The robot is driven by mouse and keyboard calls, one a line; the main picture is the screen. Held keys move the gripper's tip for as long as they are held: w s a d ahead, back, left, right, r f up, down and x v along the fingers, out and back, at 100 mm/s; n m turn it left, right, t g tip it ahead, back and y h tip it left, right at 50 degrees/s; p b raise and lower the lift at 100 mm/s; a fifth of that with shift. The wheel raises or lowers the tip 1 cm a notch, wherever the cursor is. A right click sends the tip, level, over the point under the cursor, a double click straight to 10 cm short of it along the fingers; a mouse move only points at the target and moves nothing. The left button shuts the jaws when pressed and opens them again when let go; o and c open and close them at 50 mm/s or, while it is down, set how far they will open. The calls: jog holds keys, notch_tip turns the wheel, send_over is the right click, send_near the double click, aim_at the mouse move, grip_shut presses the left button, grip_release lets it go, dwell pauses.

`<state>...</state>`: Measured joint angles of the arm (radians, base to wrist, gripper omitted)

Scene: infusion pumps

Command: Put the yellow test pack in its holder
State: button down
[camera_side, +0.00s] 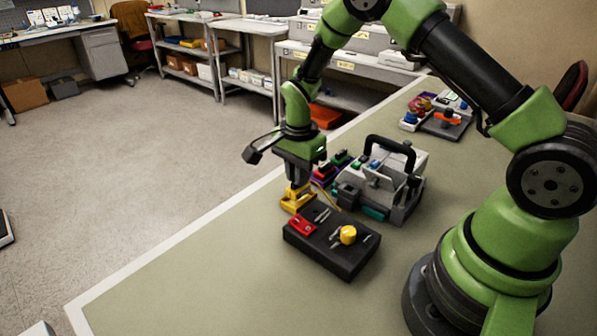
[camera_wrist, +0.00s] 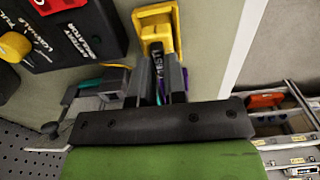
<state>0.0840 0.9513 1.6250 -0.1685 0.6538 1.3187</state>
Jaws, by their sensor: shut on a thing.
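The yellow test pack (camera_side: 296,201) is at my gripper's fingertips, beside the far left corner of a black box. My gripper (camera_side: 297,184) points down and is shut on the pack.
The black box (camera_side: 345,262) carries a red switch (camera_side: 302,224) and a yellow knob (camera_side: 348,235). A grey pump unit (camera_side: 405,200) with a black handle stands close right of my gripper. Coloured parts on a tray (camera_side: 445,128) lie farther back. The bench front (camera_side: 190,280) is clear.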

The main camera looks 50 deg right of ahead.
jog(key=shift+f, duration=0.85)
jog(key=c, duration=1.5)
grip_release()
jog(key=shift+r, duration=0.1)
jog(key=shift+r, duration=1)
jog(key=o, duration=0.6)
jog(key=shift+r, duration=0.1)
